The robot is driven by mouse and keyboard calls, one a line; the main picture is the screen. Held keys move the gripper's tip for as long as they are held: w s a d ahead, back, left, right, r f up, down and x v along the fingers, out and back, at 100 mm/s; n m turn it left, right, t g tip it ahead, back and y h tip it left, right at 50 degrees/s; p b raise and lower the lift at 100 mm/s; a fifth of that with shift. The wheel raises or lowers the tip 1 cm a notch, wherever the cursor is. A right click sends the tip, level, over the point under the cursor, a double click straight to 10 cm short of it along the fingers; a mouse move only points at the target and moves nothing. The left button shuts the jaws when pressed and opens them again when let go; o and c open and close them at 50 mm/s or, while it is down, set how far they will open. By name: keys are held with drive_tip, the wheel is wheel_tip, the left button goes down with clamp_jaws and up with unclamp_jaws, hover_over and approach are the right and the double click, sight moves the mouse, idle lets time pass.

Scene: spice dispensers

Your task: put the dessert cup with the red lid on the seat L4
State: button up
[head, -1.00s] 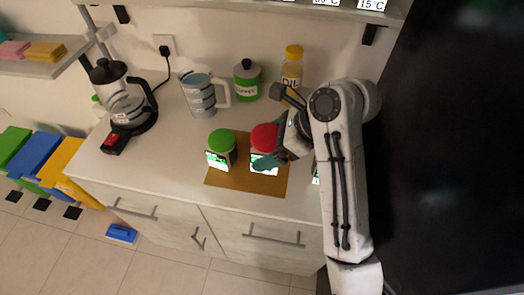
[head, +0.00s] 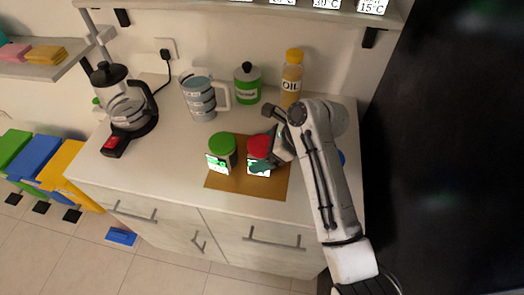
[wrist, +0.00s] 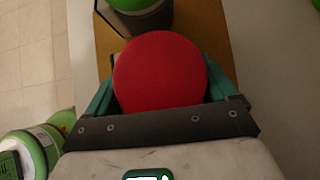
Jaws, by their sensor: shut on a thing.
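The dessert cup with the red lid (head: 258,145) stands at the right part of the brown mat (head: 231,186) on the counter, right beside a green-lidded cup (head: 221,146). My gripper (head: 270,160) is shut on the red-lidded cup from the right. In the wrist view the red lid (wrist: 160,72) fills the space between the teal fingers. The cup looks upright and at or very near the mat; its base is partly hidden by a finger. Both cups have lit labels facing front. No seat label L4 is readable.
Behind are a pepper jar (head: 246,84), an oil bottle (head: 292,78), a striped jug (head: 199,98) and a coffee pot (head: 125,105). A blue thing (head: 341,157) shows partly behind my arm. A shelf (head: 300,12) overhangs the back. The counter's front left is clear.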

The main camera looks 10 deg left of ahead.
drive_tip(key=shift+f, duration=0.1)
drive_tip(key=o, duration=1.1)
